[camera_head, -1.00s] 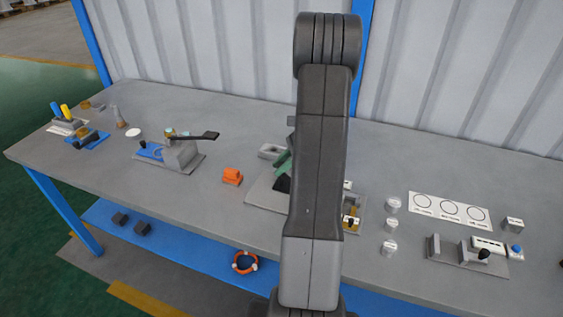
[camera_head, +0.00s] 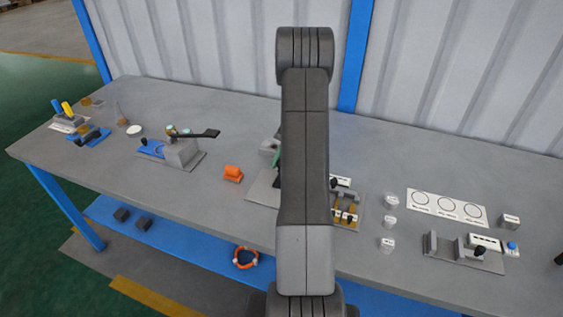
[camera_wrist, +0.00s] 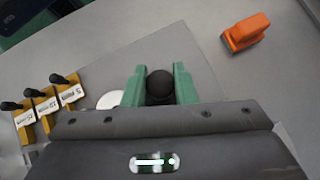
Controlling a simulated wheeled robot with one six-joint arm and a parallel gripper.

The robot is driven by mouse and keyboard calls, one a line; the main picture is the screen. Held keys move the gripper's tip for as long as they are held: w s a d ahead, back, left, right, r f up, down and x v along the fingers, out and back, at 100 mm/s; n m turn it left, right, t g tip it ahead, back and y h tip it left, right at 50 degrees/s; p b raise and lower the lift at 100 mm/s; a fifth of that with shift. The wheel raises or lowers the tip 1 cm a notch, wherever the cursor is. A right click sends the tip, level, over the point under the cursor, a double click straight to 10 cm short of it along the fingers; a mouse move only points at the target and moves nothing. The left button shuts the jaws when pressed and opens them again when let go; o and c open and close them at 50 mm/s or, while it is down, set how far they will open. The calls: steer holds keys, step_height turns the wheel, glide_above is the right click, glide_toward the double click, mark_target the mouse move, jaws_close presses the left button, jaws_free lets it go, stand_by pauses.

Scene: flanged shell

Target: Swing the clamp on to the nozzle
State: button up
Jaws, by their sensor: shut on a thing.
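In the wrist view my gripper (camera_wrist: 159,86) has its two green fingers shut on a black ball knob (camera_wrist: 160,86). What the knob is fixed to is hidden below it, so I cannot see the clamp's arm. I cannot make out the nozzle in either view. A round white disc (camera_wrist: 111,99) shows beside the left finger, partly covered by it. In the head view my arm hides most of this station; only part of its grey base plate (camera_head: 262,188) shows to the left of the arm.
An orange block (camera_head: 233,173) stands left of the plate; it also shows in the wrist view (camera_wrist: 245,32). Several yellow pieces with black knobs (camera_wrist: 46,105) stand at the wrist view's left. White-topped cylinders (camera_head: 390,201) and a grey bracket fixture (camera_head: 462,250) stand further right.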

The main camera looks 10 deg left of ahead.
stand_by(0.4)
steer(key=o, duration=1)
steer(key=p+v, duration=0.1)
steer(key=v, duration=1.2)
steer(key=shift+w+r, duration=0.25)
steer(key=shift+r, duration=0.1)
steer(key=shift+d, duration=0.1)
steer(key=b+x, duration=0.1)
steer(key=x, duration=1.3)
steer(key=shift+d, duration=0.1)
